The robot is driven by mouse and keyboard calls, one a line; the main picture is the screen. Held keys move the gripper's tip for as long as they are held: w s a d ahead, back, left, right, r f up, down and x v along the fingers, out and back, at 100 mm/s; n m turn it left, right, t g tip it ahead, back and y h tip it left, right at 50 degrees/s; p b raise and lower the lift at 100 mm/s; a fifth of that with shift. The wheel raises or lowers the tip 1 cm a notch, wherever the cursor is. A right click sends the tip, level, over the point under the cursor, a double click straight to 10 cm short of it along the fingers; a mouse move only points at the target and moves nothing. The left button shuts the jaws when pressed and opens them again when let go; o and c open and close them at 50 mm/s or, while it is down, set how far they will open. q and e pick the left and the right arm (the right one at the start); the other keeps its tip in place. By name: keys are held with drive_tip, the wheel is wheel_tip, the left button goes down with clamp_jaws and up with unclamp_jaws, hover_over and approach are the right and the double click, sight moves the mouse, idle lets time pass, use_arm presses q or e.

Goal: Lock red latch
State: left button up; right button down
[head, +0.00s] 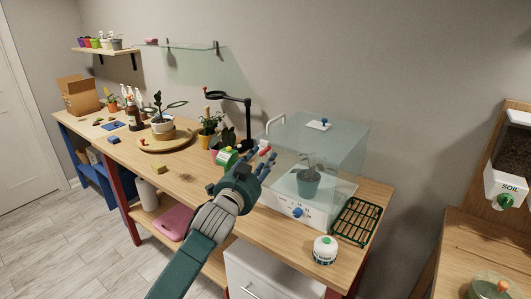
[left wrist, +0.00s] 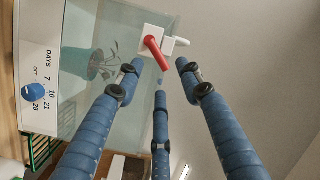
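The red latch (left wrist: 156,52) is a red lever on a white mount fixed to the clear case (left wrist: 95,28), near the case's edge. In the head view the red latch (head: 265,149) shows as a small spot at the left end of the clear case (head: 335,150), partly hidden by my gripper. My left gripper (head: 265,157) is in front of it. In the left wrist view its blue fingers (left wrist: 160,80) are spread, with the lever just beyond the fingertips and nothing held. I cannot tell whether a finger touches the lever. My right gripper is not in view.
The case's white base has a blue dial (head: 297,212), and a potted plant (head: 308,180) stands inside. A green rack (head: 355,222) and a white round jar (head: 325,250) are at the right. A black lamp (head: 240,99) and several pots stand at the left.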

sight(266, 151)
use_arm(q)
drive_tip(key=shift+x, duration=2)
